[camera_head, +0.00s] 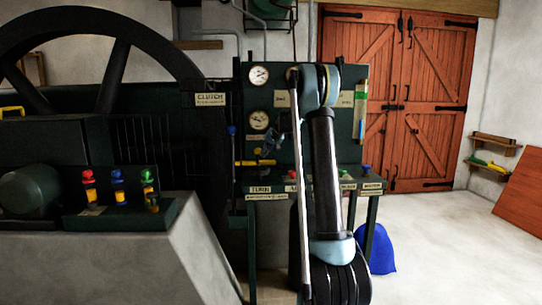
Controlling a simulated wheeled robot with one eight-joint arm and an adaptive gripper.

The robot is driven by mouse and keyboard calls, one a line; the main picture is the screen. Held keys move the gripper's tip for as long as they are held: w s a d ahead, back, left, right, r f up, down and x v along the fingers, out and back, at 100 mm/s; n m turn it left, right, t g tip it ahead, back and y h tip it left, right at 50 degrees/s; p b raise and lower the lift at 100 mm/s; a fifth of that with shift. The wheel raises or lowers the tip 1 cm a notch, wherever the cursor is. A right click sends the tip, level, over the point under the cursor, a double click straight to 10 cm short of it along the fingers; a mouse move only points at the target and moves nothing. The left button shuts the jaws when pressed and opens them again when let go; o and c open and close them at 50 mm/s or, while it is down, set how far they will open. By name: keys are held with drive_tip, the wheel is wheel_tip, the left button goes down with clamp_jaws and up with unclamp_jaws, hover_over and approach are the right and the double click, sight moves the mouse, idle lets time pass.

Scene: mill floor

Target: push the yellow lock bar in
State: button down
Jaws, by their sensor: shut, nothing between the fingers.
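The yellow lock bar (253,163) lies level across the lower left of the dark green control panel (350,132), below the two round gauges. My arm stands in front of the panel and hides much of its middle. My gripper (265,151) is small and dark against the panel. It is shut and empty, just above the right part of the yellow bar. I cannot tell whether it touches the bar. The bar's right end is partly hard to make out near my arm.
A blue-topped lever (231,131) stands left of the bar. Coloured knobs line the panel's lower shelf (265,196). A large flywheel (112,75) and a box with red, blue and green buttons (118,190) are at left. The floor at right is clear, beside a blue sack (382,250).

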idle(0.4)
drive_tip(key=s+d+r, duration=0.5)
drive_tip(key=d+r, duration=0.1)
drive_tip(key=d, duration=0.2)
drive_tip(key=shift+s+r, duration=0.3)
drive_tip(key=shift+r, duration=0.1)
